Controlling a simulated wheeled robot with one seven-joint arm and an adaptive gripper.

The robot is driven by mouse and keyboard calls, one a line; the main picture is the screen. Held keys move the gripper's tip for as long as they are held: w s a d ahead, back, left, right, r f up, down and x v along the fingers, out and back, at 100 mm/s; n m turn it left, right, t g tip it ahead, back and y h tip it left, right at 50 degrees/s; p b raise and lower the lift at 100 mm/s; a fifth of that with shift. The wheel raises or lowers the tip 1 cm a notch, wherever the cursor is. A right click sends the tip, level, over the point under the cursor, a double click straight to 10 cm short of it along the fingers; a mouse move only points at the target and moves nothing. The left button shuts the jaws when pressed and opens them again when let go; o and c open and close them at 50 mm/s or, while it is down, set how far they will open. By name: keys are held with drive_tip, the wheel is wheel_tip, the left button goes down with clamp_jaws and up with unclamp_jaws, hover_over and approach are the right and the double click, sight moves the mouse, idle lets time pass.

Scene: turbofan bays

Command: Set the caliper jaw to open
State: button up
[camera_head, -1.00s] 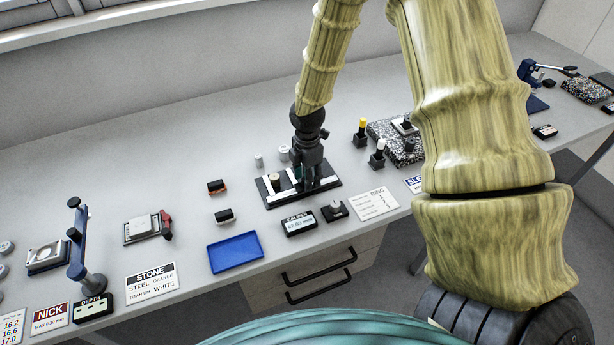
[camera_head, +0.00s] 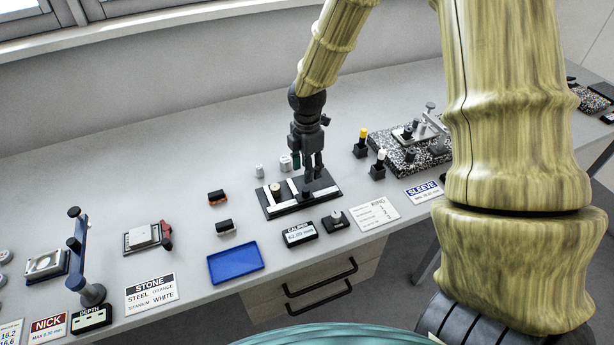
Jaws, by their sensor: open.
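The caliper fixture (camera_head: 283,211) is a black base plate with white bars and a round brass-and-black piece on it, at the middle of the bench. A caliper display (camera_head: 299,234) stands in front of it and reads about 62 mm; the last digits are hard to read. My gripper (camera_head: 313,178) points down over the right half of the fixture, with its fingers apart and close to a small dark knob. I cannot tell whether the fingers touch the knob. The fingers partly hide the bars behind them.
A small black box with a knob (camera_head: 335,219) stands right of the display. A blue tray (camera_head: 235,262) lies front left. Two small metal cylinders (camera_head: 286,163) stand behind the fixture. Posts with yellow (camera_head: 361,142) and white (camera_head: 378,165) tops and a speckled plate (camera_head: 425,153) are at right.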

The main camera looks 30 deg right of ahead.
drive_tip(key=shift+r, duration=1.9)
drive_tip(key=shift+s+f, duration=0.1)
